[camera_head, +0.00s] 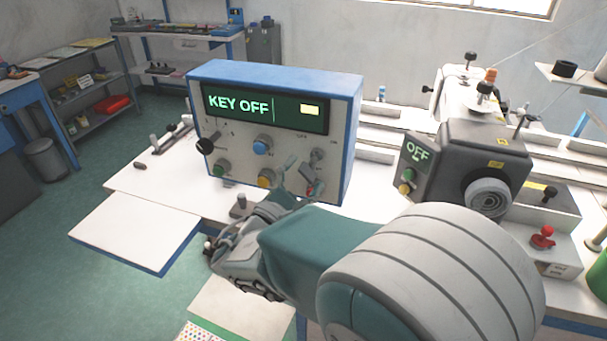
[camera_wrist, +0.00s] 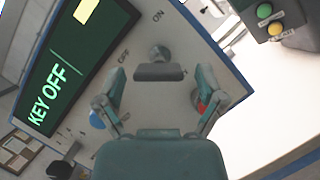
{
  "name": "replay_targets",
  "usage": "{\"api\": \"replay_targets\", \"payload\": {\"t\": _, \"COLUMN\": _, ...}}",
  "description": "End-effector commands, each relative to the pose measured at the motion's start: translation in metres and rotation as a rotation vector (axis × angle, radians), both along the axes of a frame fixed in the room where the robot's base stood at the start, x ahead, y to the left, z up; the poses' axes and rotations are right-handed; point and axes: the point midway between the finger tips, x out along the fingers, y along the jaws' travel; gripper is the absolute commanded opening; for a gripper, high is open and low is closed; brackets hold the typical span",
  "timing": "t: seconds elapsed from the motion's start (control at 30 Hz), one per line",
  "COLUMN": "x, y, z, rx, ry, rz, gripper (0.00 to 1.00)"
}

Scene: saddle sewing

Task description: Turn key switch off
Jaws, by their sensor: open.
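The control box (camera_head: 345,110) has a blue top and a lit green display (camera_head: 265,107) reading "KEY OFF". The key switch (camera_head: 317,157) is a grey round part at the right of its front panel. In the wrist view the key switch (camera_wrist: 159,53) has a dark flat grip (camera_wrist: 160,73) and sits near printed OFF and ON labels. My gripper (camera_head: 304,175) is in front of the panel's lower right. In the wrist view my gripper (camera_wrist: 161,78) is open, with one finger on each side of the grip and visible gaps to both.
A blue knob (camera_head: 262,146), a yellow knob (camera_head: 266,178), a green knob (camera_head: 219,169) and a black lever (camera_head: 207,144) share the panel. A red part (camera_wrist: 202,103) shows by my right finger. A sewing machine head (camera_head: 465,150), its panel reading "OFF", stands to the right.

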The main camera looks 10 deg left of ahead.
Motion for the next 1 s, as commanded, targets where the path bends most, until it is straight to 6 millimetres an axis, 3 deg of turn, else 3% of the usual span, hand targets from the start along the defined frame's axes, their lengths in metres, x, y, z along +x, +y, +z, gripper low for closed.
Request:
{"api": "replay_targets", "payload": {"t": 0.27, "x": -0.009, "y": 0.004, "z": -0.002, "rx": 0.002, "ry": -0.002, "rz": 0.002, "gripper": 0.89}}
{"api": "replay_targets", "payload": {"t": 0.7, "x": -0.086, "y": 0.035, "z": -0.027, "rx": -0.002, "ry": 0.000, "rz": 0.005, "gripper": 0.89}}
{"api": "replay_targets", "payload": {"t": 1.0, "x": -0.108, "y": 0.042, "z": -0.034, "rx": 0.000, "ry": -0.001, "rz": 0.001, "gripper": 0.89}}
